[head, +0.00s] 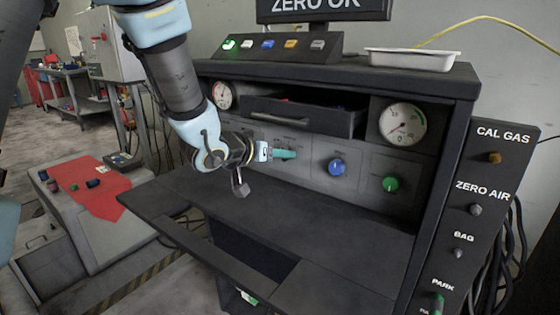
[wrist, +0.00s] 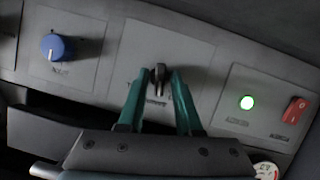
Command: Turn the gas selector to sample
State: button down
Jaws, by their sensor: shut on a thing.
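A small dark lever knob (wrist: 159,76), which I take to be the gas selector, sits on a square grey plate in the wrist view. Its labels are too blurred to read, so I cannot tell its setting. My gripper (wrist: 162,84) has its two teal fingers on either side of the knob, shut on it. In the head view my gripper (head: 288,154) reaches the front panel left of a blue knob (head: 337,167), and it hides the selector there.
The blue knob (wrist: 57,46) is beside the selector in the wrist view. A lit green button (wrist: 247,102) and a red switch (wrist: 294,110) are on its other side. A green knob (head: 391,184) is farther right. A shelf (head: 330,235) juts out below the panel.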

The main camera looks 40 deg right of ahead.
jog(key=shift+m+t+b, duration=0.4)
jog(key=shift+m+b, duration=0.3)
jog(key=shift+b, duration=0.25)
jog(key=c, duration=0.9)
grip_release()
jog(key=shift+a, duration=0.1)
jog(key=v, duration=1)
jog(key=shift+s+a+r, duration=0.2)
jog(key=shift+r, duration=0.05)
